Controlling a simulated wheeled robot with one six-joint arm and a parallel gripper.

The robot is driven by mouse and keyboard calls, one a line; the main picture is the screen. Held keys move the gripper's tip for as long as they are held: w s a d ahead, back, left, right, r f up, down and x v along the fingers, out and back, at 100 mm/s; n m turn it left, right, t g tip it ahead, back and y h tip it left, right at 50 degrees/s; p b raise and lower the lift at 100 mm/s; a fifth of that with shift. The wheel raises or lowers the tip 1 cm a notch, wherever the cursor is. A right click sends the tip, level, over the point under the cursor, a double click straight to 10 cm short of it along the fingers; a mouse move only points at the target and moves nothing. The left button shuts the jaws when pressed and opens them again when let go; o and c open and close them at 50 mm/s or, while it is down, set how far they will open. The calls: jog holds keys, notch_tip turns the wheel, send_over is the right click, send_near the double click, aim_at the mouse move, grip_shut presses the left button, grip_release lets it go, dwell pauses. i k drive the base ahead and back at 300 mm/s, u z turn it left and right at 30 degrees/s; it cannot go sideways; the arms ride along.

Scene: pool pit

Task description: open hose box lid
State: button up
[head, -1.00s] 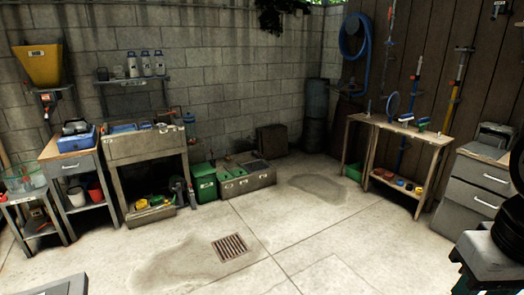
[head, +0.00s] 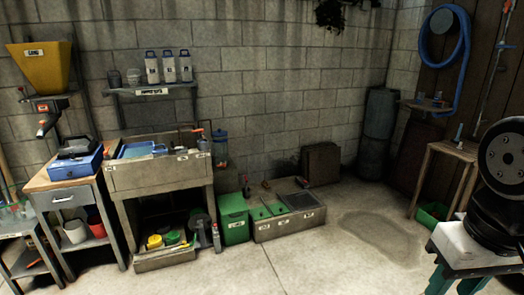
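I cannot tell for certain which container is the hose box, as the labels are too small to read. A green box (head: 233,219) with a white label stands on the floor near the middle, its top looking shut. Right beside it is a long low grey-brown bin (head: 290,224) with several labels, with green panels and a dark panel on top. A brown box (head: 321,163) stands behind, against the wall. My gripper is not in view; only a dark part of my arm shows at the right edge, apart from these boxes.
A sink bench (head: 160,177) stands left of the green box, with a low crate (head: 165,258) under it. A blue hose (head: 463,60) hangs at the upper right. A wooden table (head: 450,152) stands at right. The floor (head: 330,265) in front of the boxes is clear.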

aim_at(279, 207)
jog(key=u, duration=0.1)
jog(key=i, duration=3.6)
jog(key=z, duration=0.05)
